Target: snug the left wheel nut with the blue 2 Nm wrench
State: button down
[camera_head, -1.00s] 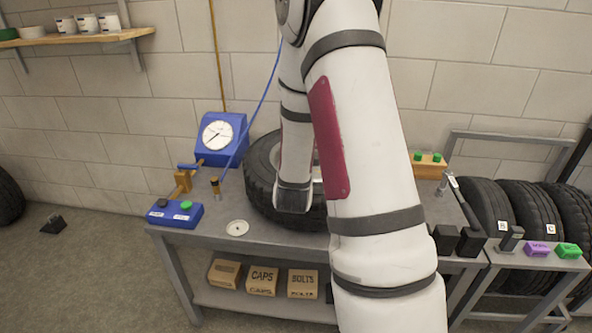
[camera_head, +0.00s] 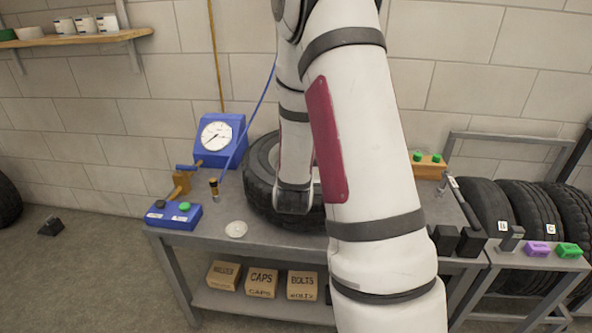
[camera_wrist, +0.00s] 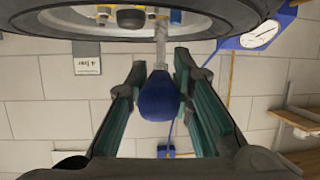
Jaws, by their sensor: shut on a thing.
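The blue wrench (camera_wrist: 159,98) is in the wrist view, its blue handle between the two fingers of my gripper (camera_wrist: 160,76). My gripper is shut on this handle. The wrench's grey shaft runs up from the handle to the wheel (camera_wrist: 75,22). I cannot tell whether the wrench's tip is seated on a nut. In the head view the tyre (camera_head: 262,185) lies on the bench, and my arm hides the gripper, the wrench and most of the wheel.
A blue dial gauge (camera_head: 218,137), a blue button box (camera_head: 174,214) and a white dish (camera_head: 236,229) stand on the bench left of the tyre. A wooden block with green pegs (camera_head: 428,164) is at right. Boxes (camera_head: 262,281) sit on the lower shelf.

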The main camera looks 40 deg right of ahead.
jog(key=shift+r, duration=0.9)
dwell(0.7)
